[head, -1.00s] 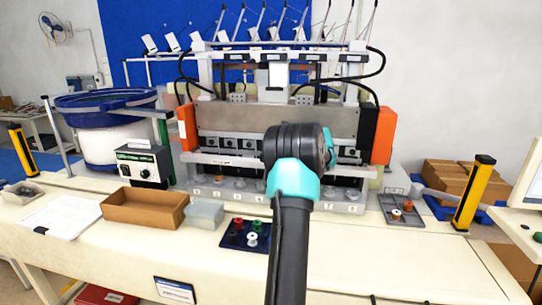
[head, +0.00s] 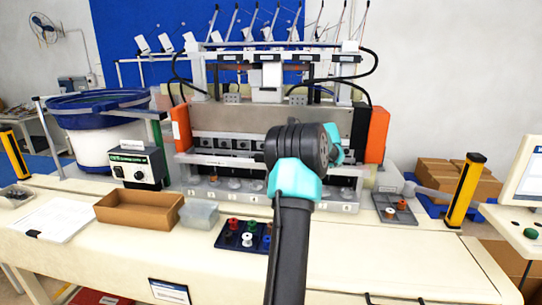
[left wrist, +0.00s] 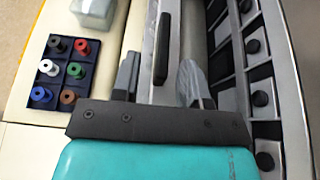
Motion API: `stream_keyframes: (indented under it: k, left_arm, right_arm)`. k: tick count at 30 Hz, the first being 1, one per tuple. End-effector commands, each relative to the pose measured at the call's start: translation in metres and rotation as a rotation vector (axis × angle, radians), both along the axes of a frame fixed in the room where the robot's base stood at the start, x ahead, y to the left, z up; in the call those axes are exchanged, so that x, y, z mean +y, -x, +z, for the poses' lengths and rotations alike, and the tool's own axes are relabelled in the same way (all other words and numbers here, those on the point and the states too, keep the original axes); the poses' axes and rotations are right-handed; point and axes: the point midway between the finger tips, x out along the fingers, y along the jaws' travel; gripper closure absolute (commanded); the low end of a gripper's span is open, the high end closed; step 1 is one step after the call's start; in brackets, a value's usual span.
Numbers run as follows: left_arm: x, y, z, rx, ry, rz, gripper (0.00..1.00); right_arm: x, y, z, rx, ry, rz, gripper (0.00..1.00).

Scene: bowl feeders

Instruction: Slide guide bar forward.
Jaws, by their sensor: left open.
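The guide bar (head: 215,160) is a pale grey bar running across the front of the machine, above a row of cups. My left arm reaches up the middle of the head view and covers part of it; its fingers are hidden there. In the left wrist view, my left gripper (left wrist: 157,66) is open, with one grey finger on each side of a grey strip carrying a long black grip (left wrist: 162,46). The strip seems to be part of the guide bar. I cannot tell whether the fingers touch it. My right gripper is in neither view.
A dark blue tray (head: 224,244) with coloured spools lies left of my arm. A clear box (head: 199,214) and brown bin (head: 138,209) stand farther left. A grey tray (head: 380,215) and a yellow post (head: 466,190) stand right. The bench front right of my arm is clear.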

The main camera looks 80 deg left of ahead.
Motion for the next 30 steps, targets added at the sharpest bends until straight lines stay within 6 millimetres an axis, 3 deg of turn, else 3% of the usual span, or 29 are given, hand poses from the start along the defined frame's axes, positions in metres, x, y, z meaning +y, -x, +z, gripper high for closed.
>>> stream_keyframes:
  k: [12, 18, 30]
  left_arm:
    - [-0.029, -0.072, 0.031, -0.001, 0.000, -0.004, 0.60]
    - [-0.039, -0.098, 0.043, -0.001, 0.000, -0.002, 0.60]
    - [-0.044, -0.108, 0.048, 0.000, 0.001, 0.001, 0.60]
  right_arm:
    - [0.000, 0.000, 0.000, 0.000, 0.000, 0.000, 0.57]
    - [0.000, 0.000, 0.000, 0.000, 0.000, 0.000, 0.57]
    - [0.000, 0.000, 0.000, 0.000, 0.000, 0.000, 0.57]
